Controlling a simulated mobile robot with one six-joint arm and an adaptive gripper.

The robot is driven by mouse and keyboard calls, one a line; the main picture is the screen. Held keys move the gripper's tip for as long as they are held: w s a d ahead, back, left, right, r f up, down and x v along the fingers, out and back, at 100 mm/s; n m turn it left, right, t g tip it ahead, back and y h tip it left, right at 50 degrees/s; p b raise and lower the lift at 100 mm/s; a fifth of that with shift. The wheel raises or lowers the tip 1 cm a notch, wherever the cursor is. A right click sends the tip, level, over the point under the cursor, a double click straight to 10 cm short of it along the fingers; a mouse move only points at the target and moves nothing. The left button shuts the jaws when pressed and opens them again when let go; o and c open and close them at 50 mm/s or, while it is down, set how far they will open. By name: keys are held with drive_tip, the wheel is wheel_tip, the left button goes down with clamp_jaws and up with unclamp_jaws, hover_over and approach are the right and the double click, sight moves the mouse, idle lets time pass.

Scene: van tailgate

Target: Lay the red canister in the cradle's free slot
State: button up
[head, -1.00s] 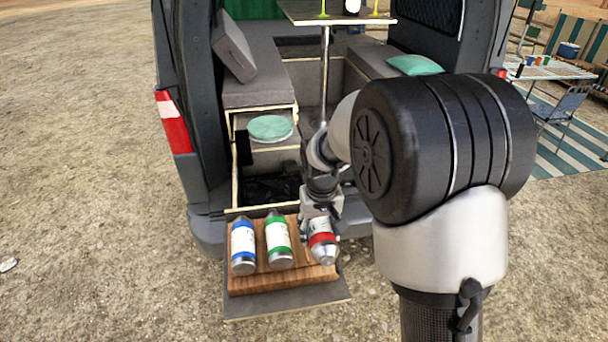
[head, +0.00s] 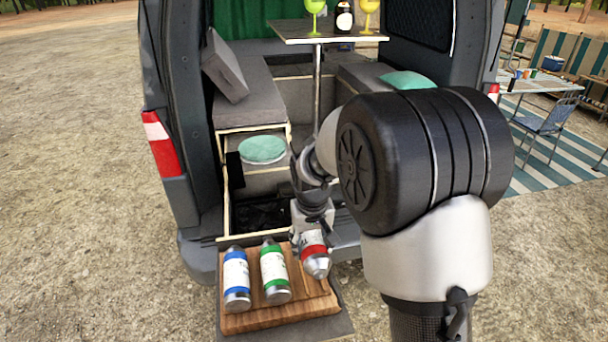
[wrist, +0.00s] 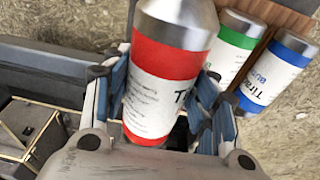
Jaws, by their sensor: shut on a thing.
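My gripper (head: 306,238) is shut on the red canister (head: 315,262), a silver bottle with a red band and white label. In the wrist view the red canister (wrist: 166,75) sits between the blue-padded fingers. The wooden cradle (head: 262,319) lies on the tailgate shelf. Its left slot holds the blue canister (head: 236,280) and its middle slot the green canister (head: 274,273). The red canister is over the cradle's right part, beside the green one, its cap end toward the camera. The right slot is mostly hidden under it; I cannot tell whether it touches the wood.
The tailgate board (head: 338,325) sticks out a little past the cradle. Open gravel lies to the left.

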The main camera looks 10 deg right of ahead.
drive_tip(key=shift+w+d+f+b, duration=0.1)
drive_tip(key=shift+w+f+b, duration=0.25)
drive_tip(key=shift+f+b, duration=0.5)
drive_tip(key=shift+w+f+b, duration=0.35)
drive_tip(key=shift+f+b, duration=0.1)
drive_tip(key=shift+f, duration=0.75)
drive_tip(key=shift+w+d+f+b, duration=0.1)
drive_tip(key=shift+w+f+b, duration=0.25)
drive_tip(key=shift+f+b, duration=1.15)
drive_tip(key=shift+f, duration=0.7)
drive_tip(key=shift+w+f, duration=0.4)
drive_tip(key=shift+f, duration=0.1)
drive_tip(key=shift+s+r, duration=0.2)
drive_tip(key=shift+s, duration=0.05)
drive_tip(key=o, duration=1.5)
drive_tip(key=shift+f, duration=0.1)
drive_tip(key=r, duration=0.3)
drive_tip(key=s+r, duration=0.1)
drive_tip(key=r, duration=0.7)
drive_tip(key=shift+s+a, duration=0.2)
drive_tip(key=shift+a, duration=0.1)
drive_tip(key=shift+r, duration=0.45)
